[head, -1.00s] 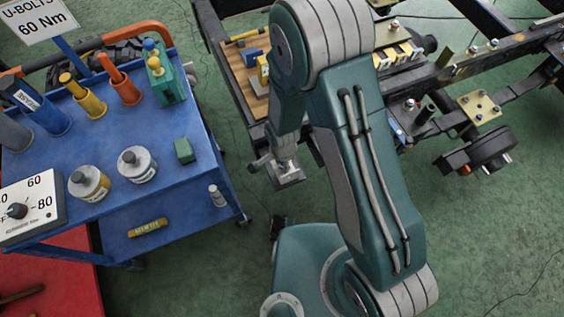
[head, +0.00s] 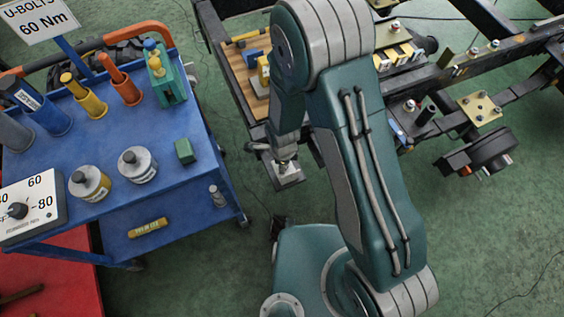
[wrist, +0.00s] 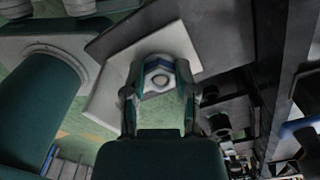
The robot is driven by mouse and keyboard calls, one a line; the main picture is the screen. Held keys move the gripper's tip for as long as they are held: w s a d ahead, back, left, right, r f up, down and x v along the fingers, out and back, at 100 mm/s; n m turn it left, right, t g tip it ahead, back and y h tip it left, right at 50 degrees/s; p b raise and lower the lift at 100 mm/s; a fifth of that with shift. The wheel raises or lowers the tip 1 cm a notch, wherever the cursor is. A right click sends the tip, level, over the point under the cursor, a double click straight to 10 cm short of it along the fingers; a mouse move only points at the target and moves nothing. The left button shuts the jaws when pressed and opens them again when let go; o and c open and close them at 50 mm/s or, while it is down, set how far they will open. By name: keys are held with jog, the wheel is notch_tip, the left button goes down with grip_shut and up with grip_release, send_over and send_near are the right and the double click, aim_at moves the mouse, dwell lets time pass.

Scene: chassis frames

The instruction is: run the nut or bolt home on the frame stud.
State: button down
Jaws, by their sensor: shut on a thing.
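My gripper (wrist: 160,92) is shut around a pale hex nut (wrist: 158,76), with one finger on each side of it. The round end of a stud (wrist: 159,81) shows in the middle of the nut. Behind it lies a light square plate (wrist: 105,97) of the frame. In the head view my gripper (head: 285,165) points down at this plate (head: 291,182), at the lower left end of the frame. The nut is too small to make out there. How far the nut sits from the plate cannot be told.
The dark chassis frame (head: 465,65) runs across the upper right, with another studded plate (head: 480,107) and a hub (head: 490,150). A blue tool cart (head: 120,215) with sockets and bottles stands at left. Green floor (head: 470,240) lies open at lower right.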

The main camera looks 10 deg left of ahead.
jog(key=shift+m, duration=0.4)
jog(key=m, duration=0.6)
jog(key=shift+w, duration=0.1)
jog(key=shift+c, duration=1.5)
grip_release()
jog(key=shift+c, duration=1.2)
